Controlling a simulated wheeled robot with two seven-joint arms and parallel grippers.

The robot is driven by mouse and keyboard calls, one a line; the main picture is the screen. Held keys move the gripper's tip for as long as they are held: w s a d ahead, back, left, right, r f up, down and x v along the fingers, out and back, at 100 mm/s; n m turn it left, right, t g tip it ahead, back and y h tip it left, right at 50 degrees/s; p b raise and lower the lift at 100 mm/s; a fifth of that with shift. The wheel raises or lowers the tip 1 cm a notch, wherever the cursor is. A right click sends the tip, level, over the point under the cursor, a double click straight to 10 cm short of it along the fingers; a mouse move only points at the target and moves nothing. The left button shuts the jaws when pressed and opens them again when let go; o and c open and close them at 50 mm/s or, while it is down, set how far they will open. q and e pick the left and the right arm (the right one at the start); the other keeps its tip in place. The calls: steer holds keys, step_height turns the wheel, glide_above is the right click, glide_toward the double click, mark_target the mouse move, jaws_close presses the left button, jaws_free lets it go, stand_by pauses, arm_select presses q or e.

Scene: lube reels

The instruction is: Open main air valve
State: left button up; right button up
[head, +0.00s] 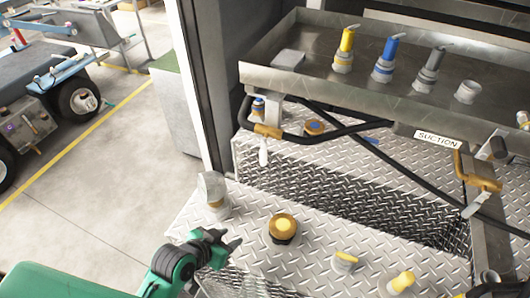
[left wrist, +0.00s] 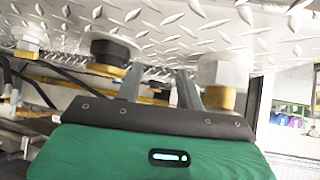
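I cannot tell from any label which fitting is the main air valve. One valve with an orange body and a pale lever (head: 266,132) sits under the left end of the steel tray; its lever hangs down. A second orange valve with a lever (head: 482,182) is at the right, below the SUCTION label. My left gripper (head: 236,244) is above the left front part of the diamond-plate deck, in front of both valves and apart from them. In the left wrist view its two fingers (left wrist: 160,88) stand apart with nothing clearly held. My right gripper is not seen.
A black-and-gold round cap (head: 283,228) and a grey capped fitting (head: 213,195) stand on the deck (head: 330,215) near the left gripper. Yellow-topped fittings (head: 402,284) are front right. A steel tray (head: 290,80) and black hoses overhang the valves. Open floor (head: 100,180) lies left.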

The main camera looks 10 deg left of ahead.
arm_select(q)
steer(key=w+d+r+t+h, duration=0.1)
steer(key=w+r+t+h, duration=0.15)
steer(key=w+r, duration=0.2)
steer(key=t, duration=0.5)
glide_toward(261, 155)
steer(key=p+x, duration=0.4)
steer(key=x, duration=0.6)
steer(key=shift+w, duration=0.15)
steer(key=shift+w+d+f, duration=0.1)
steer(key=shift+w+d, duration=0.1)
steer(key=shift+w, duration=0.15)
jaws_close()
